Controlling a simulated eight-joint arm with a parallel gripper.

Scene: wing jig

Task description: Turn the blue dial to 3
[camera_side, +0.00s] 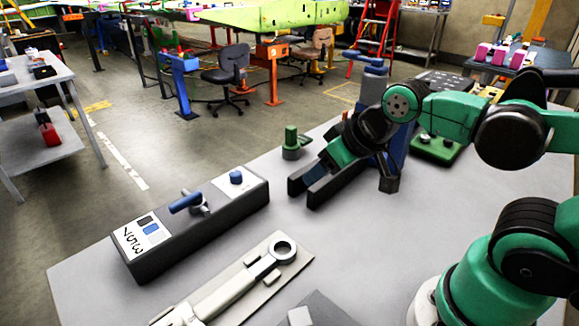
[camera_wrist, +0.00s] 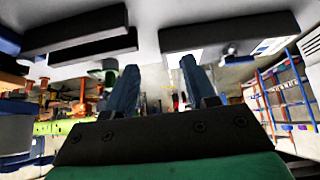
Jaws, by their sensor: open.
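The blue dial (camera_side: 236,177) is a small round knob on a white plate at the far right end of a dark control box (camera_side: 206,230), in the side view. Its marks are too small to read. In the wrist view my gripper (camera_wrist: 158,63) also shows two separated fingers; I cannot make out the dial there.
A blue lever (camera_side: 185,202) stands on the same box, left of the dial. A flat plate with a wrench-like tool (camera_side: 240,285) lies in front of the box. A green knobbed part (camera_side: 291,142) stands behind my gripper. The table between box and gripper is clear.

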